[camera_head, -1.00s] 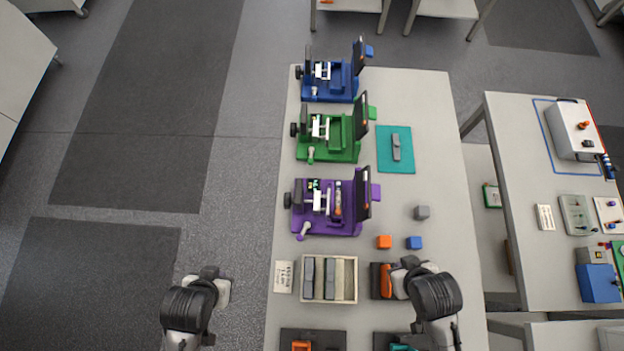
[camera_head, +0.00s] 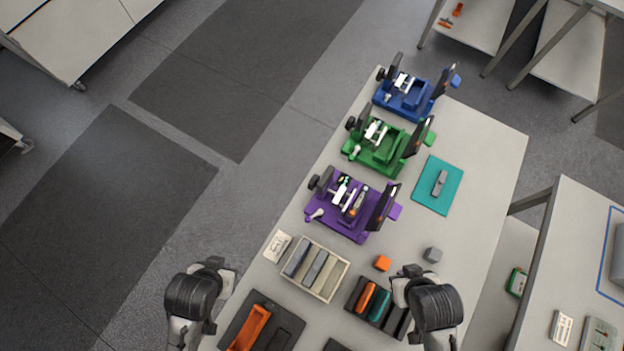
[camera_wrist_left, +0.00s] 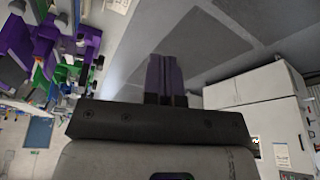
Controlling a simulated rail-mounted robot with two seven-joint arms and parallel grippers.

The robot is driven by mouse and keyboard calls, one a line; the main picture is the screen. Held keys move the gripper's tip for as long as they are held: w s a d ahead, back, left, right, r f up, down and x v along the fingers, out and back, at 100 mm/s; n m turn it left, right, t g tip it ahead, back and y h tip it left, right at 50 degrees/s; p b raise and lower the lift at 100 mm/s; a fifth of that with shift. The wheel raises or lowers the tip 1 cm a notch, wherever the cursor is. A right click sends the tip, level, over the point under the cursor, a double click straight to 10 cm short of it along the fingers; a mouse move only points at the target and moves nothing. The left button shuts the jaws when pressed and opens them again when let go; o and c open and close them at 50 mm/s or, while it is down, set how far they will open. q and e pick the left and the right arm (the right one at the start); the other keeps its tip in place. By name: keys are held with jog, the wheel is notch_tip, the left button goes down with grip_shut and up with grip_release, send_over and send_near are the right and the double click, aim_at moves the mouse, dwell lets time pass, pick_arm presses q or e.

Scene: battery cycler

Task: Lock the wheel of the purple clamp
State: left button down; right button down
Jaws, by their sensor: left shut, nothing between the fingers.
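The purple clamp (camera_head: 345,222) stands on the table as the nearest of three similar clamps. A battery cell sits in its bed, with a black plate upright at its right end. A dark wheel (camera_head: 314,183) is at its left end, and a small pale-tipped lever (camera_head: 316,214) is at its near left corner. My left gripper (camera_head: 228,280) is left of the table's near part, apart from the clamp. In the left wrist view its fingers (camera_wrist_left: 165,60) are together and empty, and the purple clamp (camera_wrist_left: 42,42) is at upper left. My right gripper (camera_head: 402,284) is over the table; its fingers are unclear.
Green (camera_head: 380,155) and blue (camera_head: 405,104) clamps stand farther back. A teal mat (camera_head: 427,197) is right. Floor is clear left of the table.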

aim_at(314, 216)
pick_arm(q)
jog(key=w+d+f+n+y, duration=0.1)
jog(key=w+d+f+n, duration=0.1)
jog(key=d, duration=0.6)
jog(key=w+d+f+n+y, duration=0.1)
jog(key=w+d+f+n, duration=0.1)
jog(key=d, duration=0.7)
jog(key=w+d+f+n, duration=0.2)
jog(key=w+d+n, duration=0.2)
jog(key=d, duration=0.4)
jog(key=shift+w+d+f+n+y, duration=0.15)
jog(key=shift+d+f+n+y, duration=0.05)
jog(key=shift+f+n+y, duration=0.2)
pick_arm(e)
jog(key=shift+d+r, duration=0.25)
jog(key=shift+d, duration=0.05)
jog(key=shift+a, duration=0.1)
pick_arm(q)
jog(key=p+x, duration=0.1)
jog(key=x, duration=0.9)
jog(key=shift+f, duration=0.1)
jog(key=shift+w+a+r+p, duration=0.25)
jog(key=shift+w+a+p, duration=0.35)
jog(key=shift+w, duration=0.4)
jog(key=shift+w+a+f, duration=0.1)
jog(key=shift+w+a, duration=0.4)
jog(key=shift+w, duration=0.1)
pick_arm(e)
jog(key=shift+r, duration=1)
